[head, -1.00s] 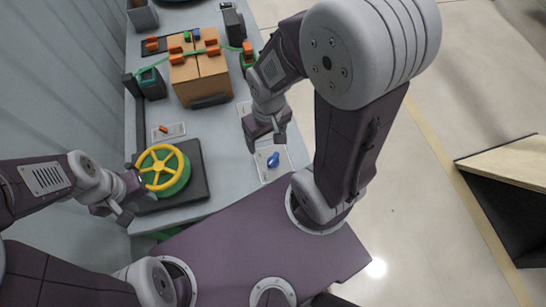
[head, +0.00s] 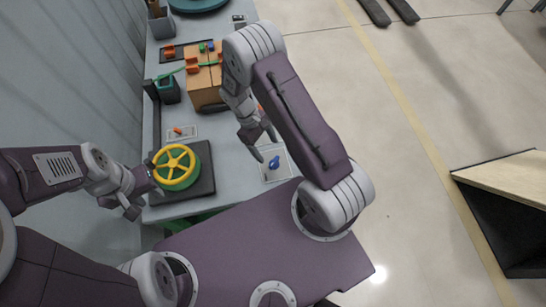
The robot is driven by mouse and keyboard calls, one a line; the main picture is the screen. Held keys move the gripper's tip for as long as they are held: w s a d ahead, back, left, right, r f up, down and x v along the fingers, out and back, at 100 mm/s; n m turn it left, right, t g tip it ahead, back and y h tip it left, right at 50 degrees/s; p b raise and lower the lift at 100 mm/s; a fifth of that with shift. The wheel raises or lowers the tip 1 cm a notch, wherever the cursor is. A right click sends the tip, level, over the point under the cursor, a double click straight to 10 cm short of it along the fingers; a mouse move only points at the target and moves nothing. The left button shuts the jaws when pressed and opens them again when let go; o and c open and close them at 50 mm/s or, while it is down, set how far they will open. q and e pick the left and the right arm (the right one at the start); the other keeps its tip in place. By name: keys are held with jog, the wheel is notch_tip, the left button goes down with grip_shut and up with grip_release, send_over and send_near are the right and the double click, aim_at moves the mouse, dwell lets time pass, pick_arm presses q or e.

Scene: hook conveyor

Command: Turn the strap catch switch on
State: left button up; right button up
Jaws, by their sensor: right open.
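A blue switch (head: 274,162) sits on a pale plate (head: 281,173) near the bench's right edge. A smaller orange switch (head: 178,131) sits on another pale plate (head: 189,132) further left. I cannot tell from labels which is the strap catch switch. My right gripper (head: 267,146) is open and empty, above and just beyond the blue switch, apart from it as far as I can see. My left gripper (head: 144,203) looks open and empty, beside the yellow and green handwheel (head: 176,166).
The handwheel stands on a dark base (head: 205,180). A cardboard box (head: 203,92) with orange clips and a green strap stands further back, partly behind my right arm. Bare bench (head: 232,160) lies between the handwheel and blue switch.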

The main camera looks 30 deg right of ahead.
aim_at(274, 161)
jog(key=p+x, duration=0.1)
jog(key=x, duration=0.5)
jog(key=shift+s+f+p, duration=0.1)
jog(key=shift+s+p, duration=0.05)
jog(key=shift+p, duration=0.2)
jog(key=shift+s+d+f, duration=0.1)
jog(key=shift+f, duration=0.4)
jog(key=c, duration=1.4)
